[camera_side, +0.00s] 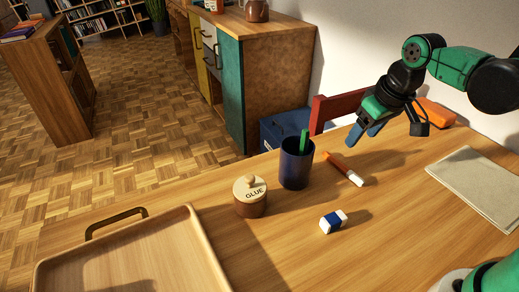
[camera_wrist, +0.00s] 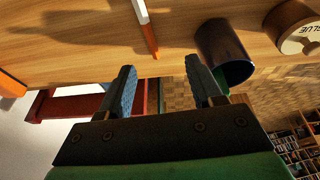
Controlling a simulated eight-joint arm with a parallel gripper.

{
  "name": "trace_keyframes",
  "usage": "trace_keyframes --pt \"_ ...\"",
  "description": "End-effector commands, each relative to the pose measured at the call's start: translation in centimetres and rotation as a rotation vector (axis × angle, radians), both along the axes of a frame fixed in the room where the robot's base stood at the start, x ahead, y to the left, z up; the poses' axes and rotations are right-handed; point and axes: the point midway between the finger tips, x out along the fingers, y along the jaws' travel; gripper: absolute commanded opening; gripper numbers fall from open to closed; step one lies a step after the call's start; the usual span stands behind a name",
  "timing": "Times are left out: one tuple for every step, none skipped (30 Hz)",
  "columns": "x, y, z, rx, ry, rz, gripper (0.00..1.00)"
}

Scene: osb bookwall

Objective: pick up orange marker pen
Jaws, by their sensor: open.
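The orange marker pen (camera_side: 336,161) lies on the wooden table with its white end toward the front right. It also shows in the wrist view (camera_wrist: 150,40), at the top between the lines of my fingers. My gripper (camera_side: 366,134) is open and empty, above the table and to the upper right of the pen in the side view. Its two blue fingers (camera_wrist: 161,70) are spread apart in the wrist view, and the pen lies beyond their tips, apart from them.
A dark blue cup (camera_side: 296,168) with a green item stands left of the pen. A glue pot (camera_side: 249,200), a blue-and-white eraser (camera_side: 333,221) and a wooden tray (camera_side: 190,213) are nearby. A grey pad (camera_side: 480,180) and an orange object (camera_side: 436,112) are at right.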

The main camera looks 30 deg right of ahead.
Motion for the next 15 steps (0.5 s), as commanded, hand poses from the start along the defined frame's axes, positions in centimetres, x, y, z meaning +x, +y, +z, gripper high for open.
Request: trace_keyframes --pt "0.9 -0.4 -0.7 -0.001 0.046 0.003 0.59" --pt "1.3 -0.6 -1.2 -0.001 0.075 0.008 0.59" --pt "1.7 -0.9 -1.9 -0.001 0.113 0.013 0.59" --pt "2.0 -1.1 -2.4 0.000 0.139 0.017 0.59" --pt "2.3 -1.3 -2.9 0.001 0.163 0.021 0.59" --pt "2.6 -1.6 -3.6 0.002 0.193 0.026 0.59" --pt "2.8 -1.7 -4.0 0.004 0.214 0.030 0.59" --pt "3.0 -1.8 -4.5 0.006 0.233 0.034 0.59" --pt "3.1 -2.0 -5.0 0.008 0.253 0.037 0.59" --pt "3.2 -2.1 -5.3 0.009 0.266 0.038 0.59" --pt "3.3 -2.2 -5.6 0.010 0.277 0.040 0.59" --pt "3.4 -2.3 -5.9 0.012 0.289 0.043 0.59" --pt "3.4 -2.3 -6.1 0.012 0.294 0.044 0.59" --pt "3.4 -2.4 -6.2 0.013 0.300 0.045 0.59" --pt "3.5 -2.4 -6.5 0.013 0.304 0.046 0.59"
